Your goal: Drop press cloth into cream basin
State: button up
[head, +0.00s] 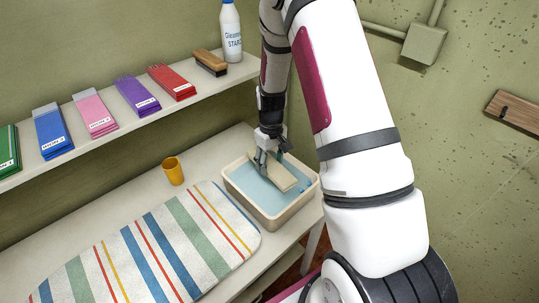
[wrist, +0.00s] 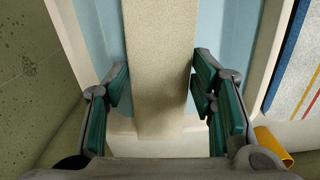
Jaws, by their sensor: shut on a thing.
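The press cloth (head: 279,174) is a beige folded strip. The cream basin (head: 268,222) stands on the lower table with light blue inside it. My gripper (head: 266,160) is over the basin and is shut on the press cloth, which is tilted within the basin's outline. In the wrist view the cloth (wrist: 161,60) runs between the green finger pads, with the basin's rim (wrist: 68,38) on the left. I cannot tell whether the cloth touches the blue inside.
A striped ironing board (head: 150,250) lies left of the basin. A yellow cup (head: 173,171) stands behind it. The shelf (head: 130,128) above holds several folded coloured cloths, a brush (head: 210,63) and a starch bottle (head: 231,33). A wall box (head: 424,43) is at upper right.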

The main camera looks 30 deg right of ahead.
aim_at(271, 165)
jog(key=shift+f, duration=0.4)
jog(key=o, duration=1.1)
jog(key=shift+c, duration=0.2)
jog(key=shift+r, duration=0.15)
notch_tip(271, 165, up, 12)
